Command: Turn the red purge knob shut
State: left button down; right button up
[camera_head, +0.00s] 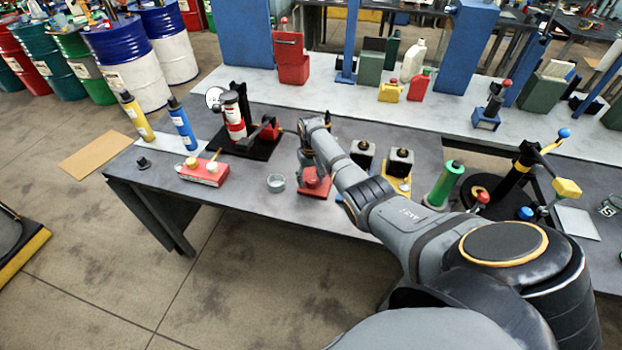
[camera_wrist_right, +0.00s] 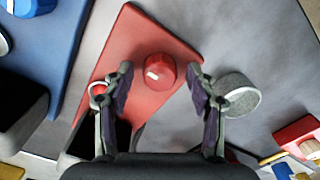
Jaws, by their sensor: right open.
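The red purge knob (camera_wrist_right: 159,71) is a round red cap with a white mark, on a flat red plate (camera_wrist_right: 146,32). In the wrist view, my right gripper (camera_wrist_right: 160,76) is open, with one dark-padded fingertip on each side of the knob and a visible gap to each. I cannot tell how far above the knob the fingertips are. In the head view, the red plate (camera_head: 313,188) lies near the table's front edge, and my right gripper (camera_head: 310,166) points down over it, partly hiding the knob. My left gripper is not in view.
A small round metal cup (camera_head: 276,183) stands left of the plate and shows close to the right finger in the wrist view (camera_wrist_right: 239,97). A red box (camera_head: 203,172) lies further left. Black-topped blocks (camera_head: 400,162) and a green cylinder (camera_head: 444,184) stand to the right.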

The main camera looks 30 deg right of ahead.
jog(key=shift+f, duration=0.15)
jog(key=c, duration=1.2)
jog(key=shift+o, duration=0.2)
